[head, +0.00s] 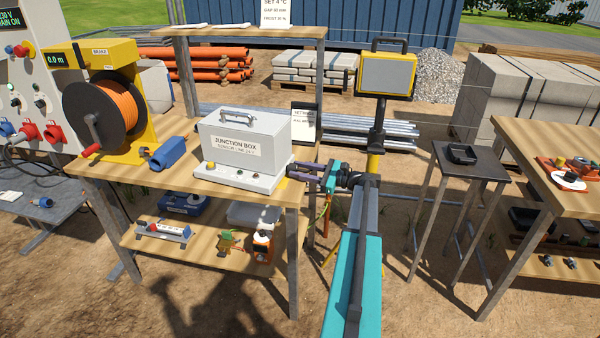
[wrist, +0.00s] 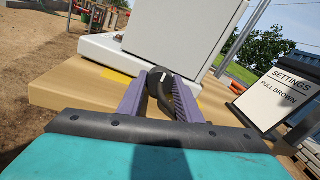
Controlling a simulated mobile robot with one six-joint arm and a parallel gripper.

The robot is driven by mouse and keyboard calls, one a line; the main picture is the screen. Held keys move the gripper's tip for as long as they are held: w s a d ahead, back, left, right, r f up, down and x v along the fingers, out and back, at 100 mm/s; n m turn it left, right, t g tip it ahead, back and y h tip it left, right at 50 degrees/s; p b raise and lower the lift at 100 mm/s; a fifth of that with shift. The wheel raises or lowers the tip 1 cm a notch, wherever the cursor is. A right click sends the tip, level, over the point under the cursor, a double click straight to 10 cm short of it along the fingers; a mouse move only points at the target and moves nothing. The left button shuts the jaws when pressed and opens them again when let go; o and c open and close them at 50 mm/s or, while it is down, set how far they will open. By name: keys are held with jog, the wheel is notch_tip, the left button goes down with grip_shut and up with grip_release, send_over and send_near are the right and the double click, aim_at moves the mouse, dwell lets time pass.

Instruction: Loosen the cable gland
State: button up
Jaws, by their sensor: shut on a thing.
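The grey junction box (head: 243,140) stands on its pale base on the wooden bench, lid handle on top. Its side also fills the upper middle of the wrist view (wrist: 180,25). My gripper (head: 294,171) reaches the right end of the box's base from the right. In the wrist view its purple fingers are closed around the black cable gland (wrist: 161,86), a dark round piece with a pale mark. The gland sits at the base's side, just above the bench edge. In the head view the fingers hide the gland.
An orange cable reel (head: 103,112) and a blue connector (head: 169,153) stand left of the box. A settings sign (wrist: 278,98) stands close to the right of my gripper. A work lamp (head: 386,75) rises behind my arm. A small dark stand (head: 470,165) is at right.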

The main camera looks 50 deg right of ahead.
jog(key=o, duration=1)
jog(key=shift+o, duration=0.2)
jog(key=b+v, duration=0.2)
jog(key=v, duration=1.1)
jog(key=shift+s, duration=0.45)
jog(key=shift+d, duration=0.1)
